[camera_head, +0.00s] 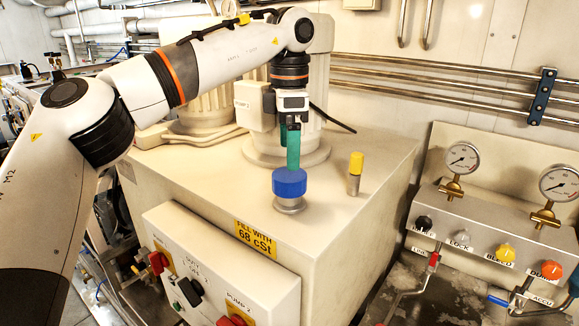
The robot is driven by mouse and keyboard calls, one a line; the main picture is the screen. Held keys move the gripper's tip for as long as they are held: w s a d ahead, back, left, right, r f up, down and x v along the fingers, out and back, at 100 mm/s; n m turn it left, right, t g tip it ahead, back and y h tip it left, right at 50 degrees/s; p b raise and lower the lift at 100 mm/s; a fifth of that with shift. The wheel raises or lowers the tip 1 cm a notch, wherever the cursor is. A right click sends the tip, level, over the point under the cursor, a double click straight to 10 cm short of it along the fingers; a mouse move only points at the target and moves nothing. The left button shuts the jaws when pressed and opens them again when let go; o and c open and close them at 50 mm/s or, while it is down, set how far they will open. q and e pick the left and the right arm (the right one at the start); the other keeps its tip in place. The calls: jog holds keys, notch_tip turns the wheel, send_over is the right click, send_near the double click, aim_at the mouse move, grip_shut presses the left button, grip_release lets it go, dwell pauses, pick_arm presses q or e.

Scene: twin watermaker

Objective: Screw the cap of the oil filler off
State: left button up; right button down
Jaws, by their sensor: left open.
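The blue oil filler cap (289,184) sits on a short metal neck (289,205) on top of the cream tank (345,225), near its front edge. A yellow "FILL WITH 68 cSt" label (255,238) is on the tank below it. My left gripper (292,164) points down at the cap, with its teal fingers lined up edge-on to the camera. The fingers are open, and their tips are at the cap's top in the picture. I cannot tell whether they touch it or straddle it. My right gripper is not in view.
A small metal post with a yellow top (355,174) stands right of the cap. A motor (285,132) rises behind the gripper. A switch box (215,262) hangs on the tank front. Gauges (462,158) and knobs are at the right. The tank top right of the post is clear.

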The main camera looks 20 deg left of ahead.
aim_at(289, 174)
pick_arm(q)
notch_tip(289, 174, down, 7)
jog(key=shift+r+p, duration=0.2)
jog(key=shift+p, duration=0.5)
jog(key=shift+c, duration=1)
jog(key=c, duration=1.2)
